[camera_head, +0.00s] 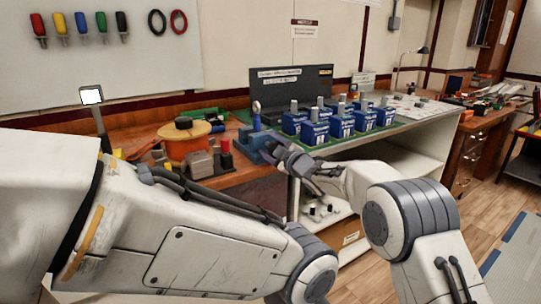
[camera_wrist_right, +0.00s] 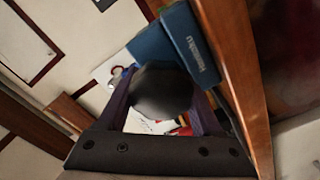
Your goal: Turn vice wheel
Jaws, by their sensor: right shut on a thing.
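The blue vice (camera_head: 252,138) sits on the wooden bench near its front edge, left of the rows of breakers. Its blue body also shows in the right wrist view (camera_wrist_right: 188,42), with pale lettering. My right gripper (camera_head: 272,150) reaches to the vice from the right. In the right wrist view its two fingers are on either side of the dark round wheel (camera_wrist_right: 160,92), shut on it. In the head view the gripper largely hides the wheel. My left arm crosses the lower left of the head view, and its gripper is not seen.
Several blue breakers (camera_head: 342,126) stand on a green mat right of the vice. An orange spool (camera_head: 184,145) and a grey block (camera_head: 199,164) lie to its left. A dark panel (camera_head: 291,88) stands behind. A white shelf unit (camera_head: 400,160) is below the breakers.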

